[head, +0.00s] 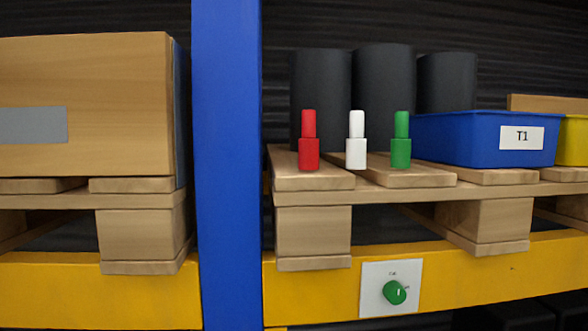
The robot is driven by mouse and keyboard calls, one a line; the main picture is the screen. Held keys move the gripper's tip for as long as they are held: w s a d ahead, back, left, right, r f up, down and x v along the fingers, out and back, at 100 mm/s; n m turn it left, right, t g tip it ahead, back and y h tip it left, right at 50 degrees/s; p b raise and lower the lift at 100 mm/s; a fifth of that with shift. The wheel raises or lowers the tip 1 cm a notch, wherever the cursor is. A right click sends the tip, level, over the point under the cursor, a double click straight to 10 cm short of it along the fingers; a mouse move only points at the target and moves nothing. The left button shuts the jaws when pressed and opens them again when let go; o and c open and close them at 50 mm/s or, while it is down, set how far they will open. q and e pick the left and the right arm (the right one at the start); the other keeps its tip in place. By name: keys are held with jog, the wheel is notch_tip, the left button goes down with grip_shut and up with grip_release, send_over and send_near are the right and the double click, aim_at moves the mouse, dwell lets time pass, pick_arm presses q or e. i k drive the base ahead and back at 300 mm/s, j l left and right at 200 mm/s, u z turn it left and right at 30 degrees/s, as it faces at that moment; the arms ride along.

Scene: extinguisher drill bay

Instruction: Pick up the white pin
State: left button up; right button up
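The white pin (356,140) stands upright on a wooden pallet (313,181) in the head view, right of the blue post. It has a wide lower part and a narrower upper part. A red pin (309,141) stands to its left and a green pin (401,140) to its right, both upright and apart from it. Neither of my grippers shows in the head view.
A blue bin (470,139) labelled T1 stands right of the pins. Dark cylinders (384,95) stand behind them. A blue post (226,165) rises at the left, beside a large wooden box (90,85). A green knob (395,292) is on the yellow beam below.

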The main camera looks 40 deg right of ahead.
aim_at(356, 116)
jog(key=z, duration=1.65)
